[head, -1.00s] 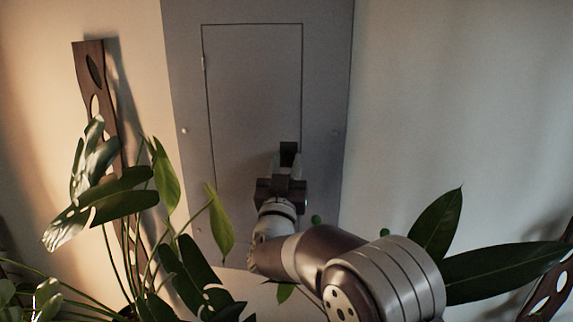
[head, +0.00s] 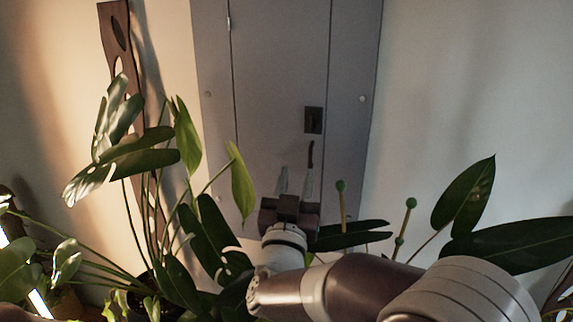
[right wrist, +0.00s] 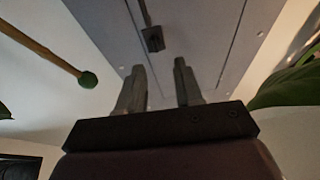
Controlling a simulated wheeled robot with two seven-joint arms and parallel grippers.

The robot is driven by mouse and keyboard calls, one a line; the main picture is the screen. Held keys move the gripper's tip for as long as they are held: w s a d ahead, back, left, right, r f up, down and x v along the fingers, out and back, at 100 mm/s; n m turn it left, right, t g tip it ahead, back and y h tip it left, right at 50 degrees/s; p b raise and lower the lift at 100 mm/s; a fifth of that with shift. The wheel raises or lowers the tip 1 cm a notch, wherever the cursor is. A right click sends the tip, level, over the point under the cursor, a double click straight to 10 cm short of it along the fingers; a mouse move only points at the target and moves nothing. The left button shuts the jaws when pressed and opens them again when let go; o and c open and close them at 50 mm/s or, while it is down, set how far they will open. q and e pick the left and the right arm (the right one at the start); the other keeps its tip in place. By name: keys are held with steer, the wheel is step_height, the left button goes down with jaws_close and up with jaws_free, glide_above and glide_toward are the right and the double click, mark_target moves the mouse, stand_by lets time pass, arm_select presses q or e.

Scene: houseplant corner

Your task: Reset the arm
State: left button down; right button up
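My right gripper (head: 296,180) is open and empty. It is in front of a tall grey panel (head: 357,60) with a narrow door (head: 275,75) that appears shut and flush. A small black latch (head: 313,120) sits on the door's right side. In the head view the gripper shows below the latch, apart from it. In the right wrist view the two fingers (right wrist: 160,72) stand apart with nothing between them, and the latch (right wrist: 153,39) shows beyond their tips. My left gripper is not in view.
Large-leaved plants (head: 140,155) crowd the left. Broad dark leaves (head: 465,200) are at the right. Two stakes with round green tips (head: 341,186) stand just right of my right gripper. A brown pierced board (head: 119,40) leans on the wall. The upper right wall is bare.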

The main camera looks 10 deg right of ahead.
steer(key=s+a+f+n+g+y, duration=0.25)
steer(key=a+f+g+y, duration=0.2)
steer(key=f, duration=0.55)
steer(key=s+a+f+n+g+y, duration=0.1)
steer(key=a+f+n+g+y, duration=0.2)
steer(key=f+g+y, duration=0.45)
steer(key=s+d+f+g+h, duration=0.2)
steer(key=s+d+f+g, duration=0.1)
steer(key=s+d+f, duration=0.2)
steer(key=s+d+f+m+g+h, duration=0.1)
steer(key=s+d+f+g, duration=0.3)
steer(key=s+d, duration=0.5)
steer(key=shift+s+f+h, duration=0.7)
steer(key=shift+s+f, duration=0.6)
steer(key=shift+s, duration=0.3)
steer(key=shift+d, duration=0.1)
